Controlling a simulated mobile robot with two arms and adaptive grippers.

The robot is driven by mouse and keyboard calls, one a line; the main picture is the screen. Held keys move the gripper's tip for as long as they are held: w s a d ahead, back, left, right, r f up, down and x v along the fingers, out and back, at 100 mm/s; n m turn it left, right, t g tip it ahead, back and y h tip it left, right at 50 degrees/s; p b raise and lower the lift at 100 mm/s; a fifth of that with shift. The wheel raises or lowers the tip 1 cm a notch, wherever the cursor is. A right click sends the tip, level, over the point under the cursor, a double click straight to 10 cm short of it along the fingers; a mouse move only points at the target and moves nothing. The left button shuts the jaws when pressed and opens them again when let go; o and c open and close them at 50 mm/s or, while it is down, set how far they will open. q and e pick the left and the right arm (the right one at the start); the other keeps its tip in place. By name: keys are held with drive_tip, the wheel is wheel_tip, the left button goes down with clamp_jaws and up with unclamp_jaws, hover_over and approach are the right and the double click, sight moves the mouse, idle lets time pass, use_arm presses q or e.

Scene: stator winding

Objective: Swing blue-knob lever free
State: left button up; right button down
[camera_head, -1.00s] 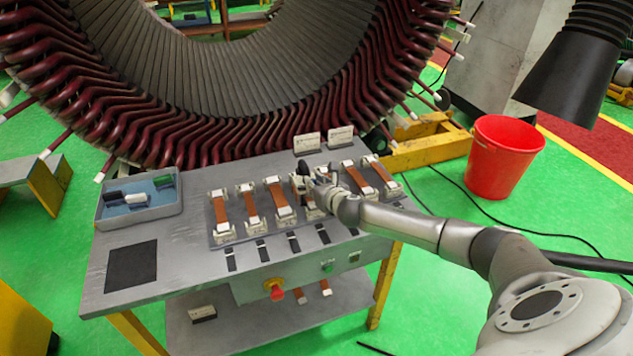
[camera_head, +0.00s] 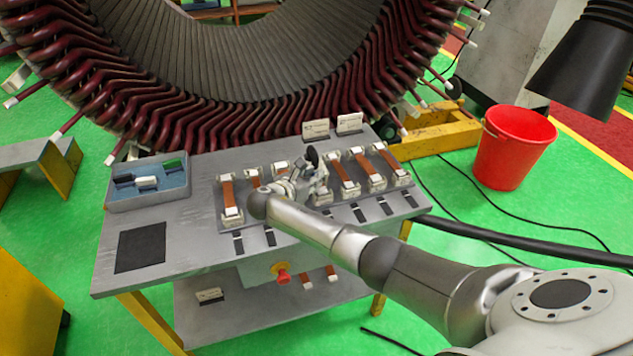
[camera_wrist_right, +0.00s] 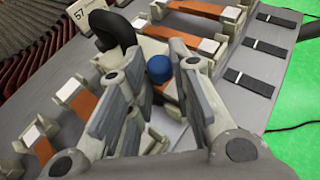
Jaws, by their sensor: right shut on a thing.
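The blue knob (camera_wrist_right: 159,68) shows in the right wrist view between the two grey fingers of my right gripper (camera_wrist_right: 160,85), which is shut on the lever with this knob. The fingers hide most of the lever. A black curved handle (camera_wrist_right: 113,32) stands just beside the left finger. In the head view my right gripper (camera_head: 306,182) is low over the middle of the fixture row on the table, and the knob cannot be made out there. My left gripper is not in view.
Several orange-brown strips (camera_head: 388,157) in clamps line the grey table (camera_head: 195,232) on both sides of the gripper. A blue-grey bin (camera_head: 150,205) with small blocks stands at left. The large stator (camera_head: 200,110) rises behind. A red bucket (camera_head: 512,155) stands right.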

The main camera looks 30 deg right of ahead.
drive_tip(key=shift+w+a+m+g+h+b, duration=0.15)
drive_tip(key=shift+a+m+g+h+b, duration=0.1)
drive_tip(key=shift+m+g+b, duration=0.65)
drive_tip(key=shift+w+a+m+g+h+b, duration=0.1)
drive_tip(key=shift+a+m+g+h+b, duration=0.3)
drive_tip(key=shift+b, duration=0.85)
drive_tip(key=shift+w+a+m+g+h+b, duration=0.15)
drive_tip(key=shift+m+g+b, duration=0.45)
drive_tip(key=shift+g+b, duration=0.35)
drive_tip(key=c, duration=1.3)
unclamp_jaws()
drive_tip(key=shift+d, duration=0.1)
drive_tip(key=v, duration=1.2)
drive_tip(key=shift+s+r, duration=0.1)
drive_tip(key=shift+s, duration=0.05)
